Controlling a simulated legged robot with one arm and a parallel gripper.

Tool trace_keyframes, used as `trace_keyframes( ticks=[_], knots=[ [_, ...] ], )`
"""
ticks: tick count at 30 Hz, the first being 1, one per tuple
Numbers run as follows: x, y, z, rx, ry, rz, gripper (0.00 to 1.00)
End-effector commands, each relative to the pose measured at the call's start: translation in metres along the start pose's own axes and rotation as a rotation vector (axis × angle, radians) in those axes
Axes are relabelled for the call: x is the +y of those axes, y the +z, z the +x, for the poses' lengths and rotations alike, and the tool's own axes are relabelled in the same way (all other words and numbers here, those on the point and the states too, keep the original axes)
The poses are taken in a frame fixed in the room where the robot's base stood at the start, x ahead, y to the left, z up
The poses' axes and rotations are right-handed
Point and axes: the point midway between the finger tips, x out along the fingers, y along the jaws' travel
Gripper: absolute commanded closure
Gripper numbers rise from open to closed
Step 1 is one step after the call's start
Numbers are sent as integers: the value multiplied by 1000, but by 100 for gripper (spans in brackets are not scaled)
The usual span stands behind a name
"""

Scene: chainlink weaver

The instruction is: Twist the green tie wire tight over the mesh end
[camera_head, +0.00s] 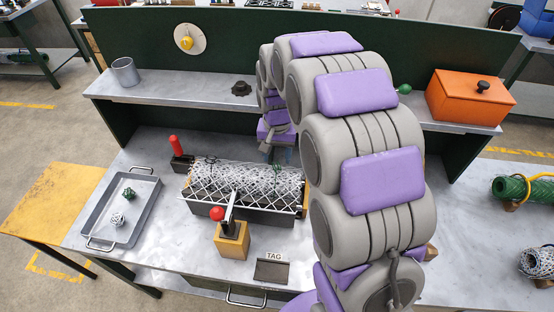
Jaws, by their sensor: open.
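A silvery mesh roll (250,183) lies lengthwise in a dark cradle (262,217) on the bench. My arm bends over the bench, and my gripper (281,156) is open, just behind the right part of the mesh. The fingertips are small and partly hidden, so contact cannot be told.
A red-knobbed clamp on a yellow block (231,240) stands before the mesh; a red-handled clamp (179,154) stands at its left. The grey tray (92,204) also holds a whitish ball. An orange box (470,100) and a metal cup (125,72) stand on the shelf.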

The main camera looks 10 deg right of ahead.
Motion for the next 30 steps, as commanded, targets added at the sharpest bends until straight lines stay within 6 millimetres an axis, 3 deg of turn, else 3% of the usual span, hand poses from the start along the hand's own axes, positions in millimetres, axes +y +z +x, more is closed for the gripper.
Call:
trace_keyframes(
  ticks=[13, 15, 19, 30],
  knots=[
    [0, 1, 2, -5, -1, -523, 47],
    [1, 2, 20, -8, 1, -514, 47],
    [0, 0, 35, -3, 0, -512, 47],
    [0, 0, 41, 0, 0, -509, 47]
  ],
)
